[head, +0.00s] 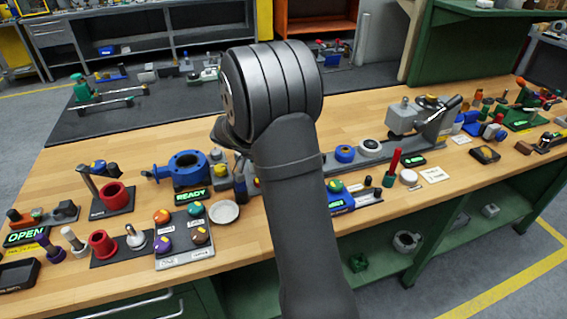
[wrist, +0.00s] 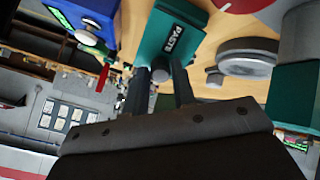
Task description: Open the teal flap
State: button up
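In the wrist view a teal panel (wrist: 172,38) with a dark label reading "PASTE" is in front of my gripper. I take this panel to be the teal flap. A small round grey knob (wrist: 160,74) shows at its near edge. My gripper (wrist: 160,68) has its two dark fingers apart, one on each side of the knob. Whether the fingers press on the knob or only stand around it I cannot tell. In the head view my dark arm hides the gripper and the flap.
In the wrist view a grey round part (wrist: 248,58) is to the right and a blue block (wrist: 82,18) to the left. In the head view a blue flanged part (head: 187,168), a plate of coloured knobs (head: 183,238) and a white dish (head: 224,212) crowd the wooden bench near my arm.

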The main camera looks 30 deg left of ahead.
jog(key=o, duration=0.3)
jog(key=shift+r, duration=0.1)
jog(key=v, duration=1.7)
jog(key=shift+s+a, duration=0.1)
jog(key=shift+s, duration=0.05)
